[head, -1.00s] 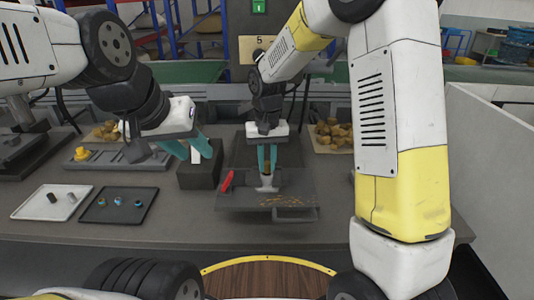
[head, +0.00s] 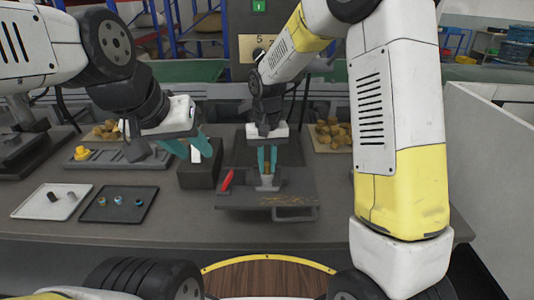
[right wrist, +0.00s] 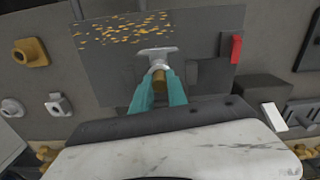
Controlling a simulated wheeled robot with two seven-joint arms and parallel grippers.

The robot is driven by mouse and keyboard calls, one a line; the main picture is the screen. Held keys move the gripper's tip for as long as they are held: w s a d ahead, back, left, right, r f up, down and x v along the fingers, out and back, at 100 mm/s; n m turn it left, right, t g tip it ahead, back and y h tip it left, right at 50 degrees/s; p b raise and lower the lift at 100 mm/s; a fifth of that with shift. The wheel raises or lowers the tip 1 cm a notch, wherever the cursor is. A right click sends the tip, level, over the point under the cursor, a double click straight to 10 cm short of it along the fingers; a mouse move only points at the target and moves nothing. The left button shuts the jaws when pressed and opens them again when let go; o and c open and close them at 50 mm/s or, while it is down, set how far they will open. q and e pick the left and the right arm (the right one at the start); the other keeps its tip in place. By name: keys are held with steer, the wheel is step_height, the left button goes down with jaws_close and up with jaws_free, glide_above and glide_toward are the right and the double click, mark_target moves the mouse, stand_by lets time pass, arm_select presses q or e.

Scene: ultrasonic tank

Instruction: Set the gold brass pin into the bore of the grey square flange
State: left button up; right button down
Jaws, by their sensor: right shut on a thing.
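My right gripper (head: 267,158) is shut on the gold brass pin (right wrist: 158,80), which stands upright between its teal fingertips. The pin (head: 267,166) also shows in the head view. The grey flange (right wrist: 158,53) is directly below the pin, on a dark plate. It also shows in the head view (head: 267,183). The pin's lower end meets the top of the flange's neck in the picture; I cannot tell how deep it sits, and the bore is hidden. My left gripper (head: 187,147) is open and empty, above and beside a dark block.
The dark plate (head: 240,200) has gold flecks, a red part (head: 227,180) and a front handle. A white tray (head: 35,211) and a black tray (head: 100,215) with small parts lie at the left. The dark block (head: 198,177) stands left of the plate.

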steer(key=c, duration=1.2)
jaws_free()
steer(key=shift+c, duration=0.2)
steer(key=o, duration=0.5)
steer(key=shift+r, duration=3.55)
